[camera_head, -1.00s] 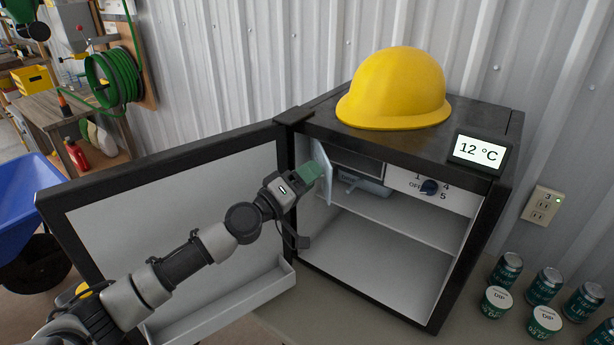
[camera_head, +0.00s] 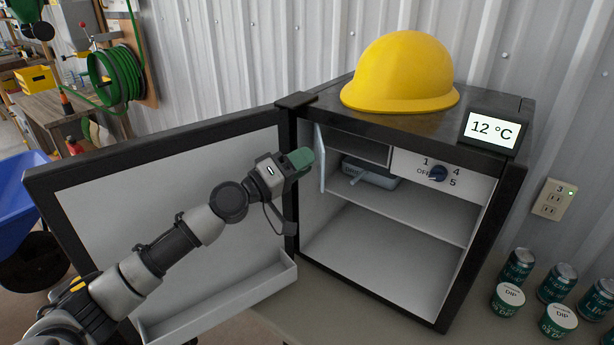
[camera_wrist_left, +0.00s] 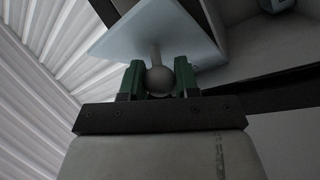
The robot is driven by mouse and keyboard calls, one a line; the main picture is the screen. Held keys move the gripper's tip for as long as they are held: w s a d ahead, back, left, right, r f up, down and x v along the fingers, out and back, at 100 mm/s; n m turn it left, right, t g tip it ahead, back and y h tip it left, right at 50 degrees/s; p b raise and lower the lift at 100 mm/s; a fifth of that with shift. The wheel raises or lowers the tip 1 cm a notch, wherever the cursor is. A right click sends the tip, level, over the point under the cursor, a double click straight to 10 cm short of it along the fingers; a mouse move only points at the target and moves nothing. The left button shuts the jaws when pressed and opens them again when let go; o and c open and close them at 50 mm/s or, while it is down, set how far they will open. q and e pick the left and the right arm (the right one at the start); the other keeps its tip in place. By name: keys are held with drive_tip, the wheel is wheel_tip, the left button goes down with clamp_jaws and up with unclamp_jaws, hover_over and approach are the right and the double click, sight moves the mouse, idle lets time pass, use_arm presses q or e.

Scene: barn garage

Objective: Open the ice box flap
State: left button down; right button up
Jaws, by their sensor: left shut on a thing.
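The ice box flap (camera_head: 320,158) is a thin pale blue panel at the upper left inside the open fridge. It stands swung out from the ice box opening (camera_head: 358,148), seen nearly edge-on. My left gripper (camera_head: 301,158), with green fingers, is at the flap's left, on its outer face. In the left wrist view the flap (camera_wrist_left: 150,28) fills the top, and the gripper (camera_wrist_left: 158,80) is shut on its round grey knob (camera_wrist_left: 158,76). The knob is hidden in the head view. My right gripper is not in view.
The fridge door (camera_head: 170,200) stands wide open on the left, with my left arm in front of it. A yellow hard hat (camera_head: 402,72) and a temperature display (camera_head: 492,130) sit on top. A grey-blue tray (camera_head: 372,177) is under the ice box. Cans (camera_head: 556,283) stand at right.

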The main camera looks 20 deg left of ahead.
use_arm(q)
drive_tip(key=shift+a, duration=0.15)
drive_tip(key=c, duration=0.8)
unclamp_jaws()
drive_tip(key=shift+b+v, duration=2.9)
drive_tip(key=shift+v, duration=2.55)
drive_tip(key=shift+c, duration=0.4)
